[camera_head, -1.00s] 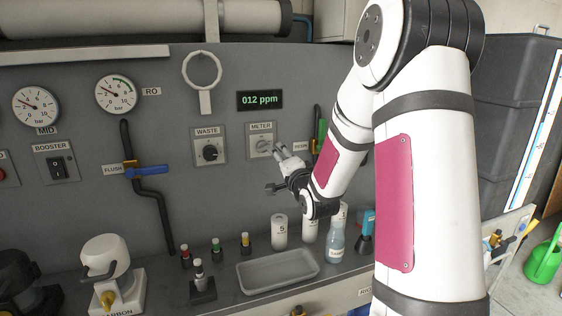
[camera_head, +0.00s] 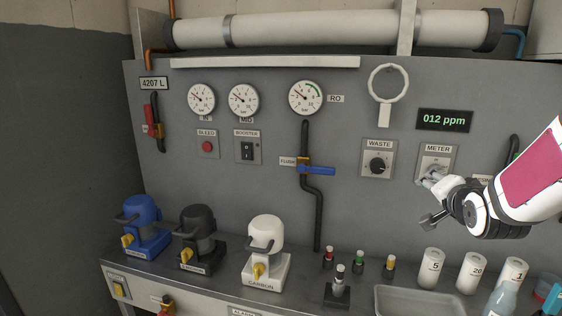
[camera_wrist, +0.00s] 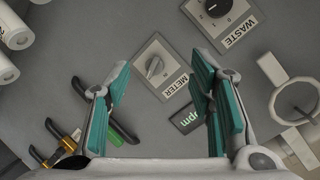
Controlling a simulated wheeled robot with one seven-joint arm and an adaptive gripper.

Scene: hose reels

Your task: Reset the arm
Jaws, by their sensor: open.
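My gripper (camera_head: 428,201) is open and empty, in front of the panel just below the METER knob plate (camera_head: 436,154). In the wrist view my two teal-padded fingers (camera_wrist: 160,88) are spread apart. The METER knob (camera_wrist: 154,66) shows beyond and between them, with a gap of bare panel around; I see no contact. In the head view one finger partly covers the METER knob. My arm enters from the right edge, and its upper part is out of frame.
The WASTE knob (camera_head: 377,165) and a ring holder (camera_head: 387,88) are left of METER. The ppm display (camera_head: 444,120) is above it. Several white bottles (camera_head: 432,267) and a grey tray (camera_head: 396,300) stand below. Blue, black and white (camera_head: 266,245) housings stand on the left bench.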

